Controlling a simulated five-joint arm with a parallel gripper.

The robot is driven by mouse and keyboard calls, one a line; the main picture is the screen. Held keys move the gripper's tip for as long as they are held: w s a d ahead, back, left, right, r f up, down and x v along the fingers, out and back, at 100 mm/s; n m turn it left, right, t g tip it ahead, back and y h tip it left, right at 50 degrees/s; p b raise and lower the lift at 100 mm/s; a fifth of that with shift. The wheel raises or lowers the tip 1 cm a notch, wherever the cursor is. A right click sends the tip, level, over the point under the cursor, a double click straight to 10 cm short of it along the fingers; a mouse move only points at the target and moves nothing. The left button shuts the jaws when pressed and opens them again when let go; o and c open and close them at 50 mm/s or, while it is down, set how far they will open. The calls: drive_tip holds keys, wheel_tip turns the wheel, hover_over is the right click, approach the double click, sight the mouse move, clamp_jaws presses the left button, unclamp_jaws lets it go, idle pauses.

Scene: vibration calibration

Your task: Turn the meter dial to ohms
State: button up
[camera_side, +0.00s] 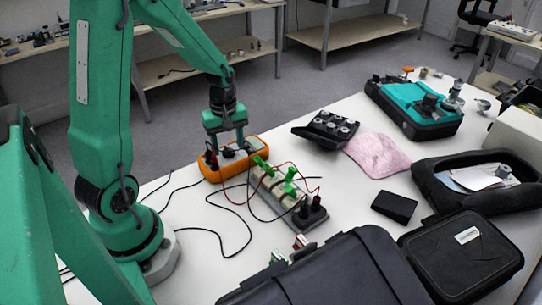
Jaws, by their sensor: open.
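The meter (213,175) is an orange-cased instrument with a grey face, lying on the white table left of centre. My gripper (226,150) hangs from my green arm and points down over the meter's face. Its fingers are apart and sit at or just above the dial area. The dial itself is mostly hidden by the fingers, and I cannot tell its setting or whether the fingers touch it.
A grey block with green clips (271,185) and red and black leads stands right of the meter. Black cables (213,231) lie on the table in front. A black tray (326,130), pink cloth (377,155), teal case (413,103) and black cases (460,257) fill the right.

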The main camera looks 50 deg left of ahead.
drive_tip(key=shift+f, duration=0.55)
drive_tip(key=c, duration=1)
drive_tip(key=shift+m, duration=0.4)
drive_tip(key=m, duration=0.3)
drive_tip(key=shift+m, duration=2)
